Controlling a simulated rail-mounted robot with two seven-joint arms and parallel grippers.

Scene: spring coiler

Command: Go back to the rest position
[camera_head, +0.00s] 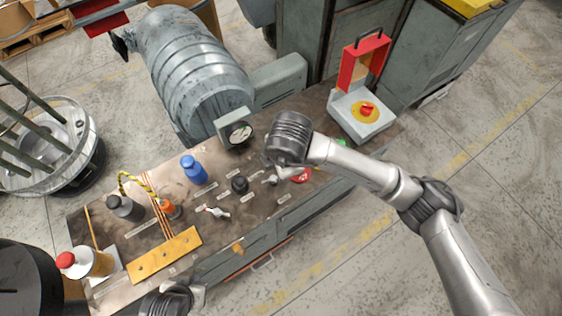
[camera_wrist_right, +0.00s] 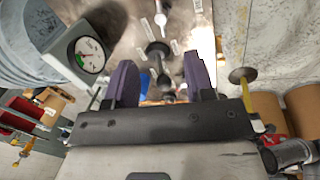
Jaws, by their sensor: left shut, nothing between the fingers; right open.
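My right arm reaches in from the right in the head view, its dark wrist (camera_head: 290,138) over the bench; the fingers there are hidden. In the right wrist view my right gripper (camera_wrist_right: 160,82) is open, its two purple fingers wide apart with nothing held. A black knob (camera_wrist_right: 158,50) shows beyond the gap, apart from the fingers. My left gripper (camera_head: 178,299) is at the bottom edge of the head view, near the bench's front edge. It is shut and empty; its fingertips are not clearly seen.
Open floor (camera_head: 345,255) lies at front right.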

